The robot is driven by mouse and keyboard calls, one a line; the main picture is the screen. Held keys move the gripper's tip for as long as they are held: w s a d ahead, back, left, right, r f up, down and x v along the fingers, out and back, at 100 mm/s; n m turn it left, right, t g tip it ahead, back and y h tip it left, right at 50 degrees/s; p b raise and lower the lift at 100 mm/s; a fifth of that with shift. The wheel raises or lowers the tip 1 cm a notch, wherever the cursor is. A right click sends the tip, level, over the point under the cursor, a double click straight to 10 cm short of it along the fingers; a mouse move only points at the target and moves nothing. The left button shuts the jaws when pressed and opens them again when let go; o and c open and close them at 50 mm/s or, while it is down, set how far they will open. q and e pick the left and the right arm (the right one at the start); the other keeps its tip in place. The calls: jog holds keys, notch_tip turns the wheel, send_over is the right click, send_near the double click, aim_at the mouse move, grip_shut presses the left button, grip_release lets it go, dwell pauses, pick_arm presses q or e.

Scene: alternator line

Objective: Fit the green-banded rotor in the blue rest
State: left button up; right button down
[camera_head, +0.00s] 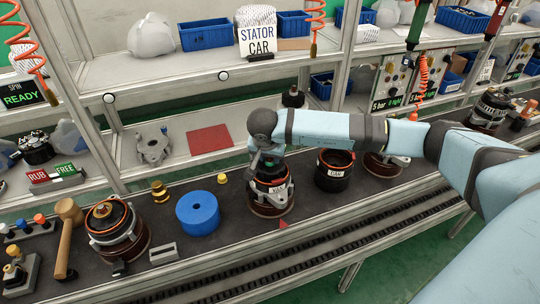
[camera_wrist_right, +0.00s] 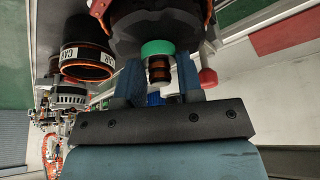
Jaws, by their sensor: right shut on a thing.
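My right gripper (camera_head: 268,163) points down over a dark, copper-ringed labelled unit (camera_head: 270,205) in the middle of the bench. In the right wrist view the gripper (camera_wrist_right: 160,75) is shut on the rotor's dark and copper shaft (camera_wrist_right: 158,70), with its green band (camera_wrist_right: 158,47) just beyond the fingertips. A large dark round body lies behind the band; I cannot tell how much of the rotor is inside the unit. My left gripper is out of view.
A black ring labelled CAR (camera_head: 335,171) stands right of the gripper. A copper-wound assembly (camera_head: 117,231), a wooden mallet (camera_head: 68,238) and a grey slotted block (camera_head: 163,252) are at left. A red mat (camera_head: 209,139) lies behind. A conveyor runs along the front.

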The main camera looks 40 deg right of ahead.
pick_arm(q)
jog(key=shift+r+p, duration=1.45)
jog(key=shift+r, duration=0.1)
pick_arm(e)
jog(key=shift+r, duration=3.15)
